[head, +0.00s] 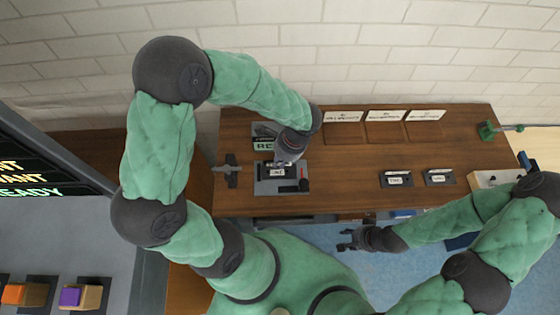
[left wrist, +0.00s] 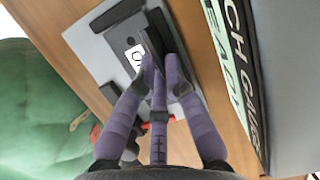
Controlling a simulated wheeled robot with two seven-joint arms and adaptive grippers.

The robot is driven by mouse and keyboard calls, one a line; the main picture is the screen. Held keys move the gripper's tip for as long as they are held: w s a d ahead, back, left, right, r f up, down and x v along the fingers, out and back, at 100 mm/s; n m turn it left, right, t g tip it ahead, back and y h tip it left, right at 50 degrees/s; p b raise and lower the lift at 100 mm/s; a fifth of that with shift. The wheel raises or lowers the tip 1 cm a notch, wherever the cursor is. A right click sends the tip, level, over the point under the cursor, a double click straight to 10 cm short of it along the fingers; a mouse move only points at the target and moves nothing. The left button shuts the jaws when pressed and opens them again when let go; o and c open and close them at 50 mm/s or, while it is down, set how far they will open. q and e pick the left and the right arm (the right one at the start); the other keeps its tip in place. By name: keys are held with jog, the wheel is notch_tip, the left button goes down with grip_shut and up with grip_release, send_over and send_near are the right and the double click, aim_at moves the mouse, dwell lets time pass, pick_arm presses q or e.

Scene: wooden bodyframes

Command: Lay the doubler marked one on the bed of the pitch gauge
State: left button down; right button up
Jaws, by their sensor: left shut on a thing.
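The pitch gauge (head: 262,188) is a grey plate with dark fittings and a red part on the wooden bench; its plate also shows in the left wrist view (left wrist: 88,48). The doubler marked one (head: 277,173) is a dark piece with a white label, over the gauge. In the left wrist view the doubler (left wrist: 132,42) is between my fingers, its label partly covered. My left gripper (head: 284,163) is shut on it from above. Whether the doubler touches the bed is hard to tell. My right gripper (head: 345,240) is off the bench's front edge, empty, its fingers apparently apart.
Two more dark labelled pieces (head: 397,179) (head: 440,178) lie right of the gauge. A sign panel (head: 265,145) stands behind the gauge. Several white cards (head: 343,117) line the bench's back. A green clamp-like tool (head: 488,131) is at the far right. The bench middle is clear.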

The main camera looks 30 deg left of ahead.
pick_arm(q)
jog(key=shift+r, duration=0.1)
jog(key=c, duration=1.3)
grip_release()
jog(key=shift+w+r, duration=0.1)
jog(key=shift+r, duration=0.3)
jog(key=p+v, duration=0.4)
jog(key=v, duration=0.7)
jog(key=shift+r, duration=0.1)
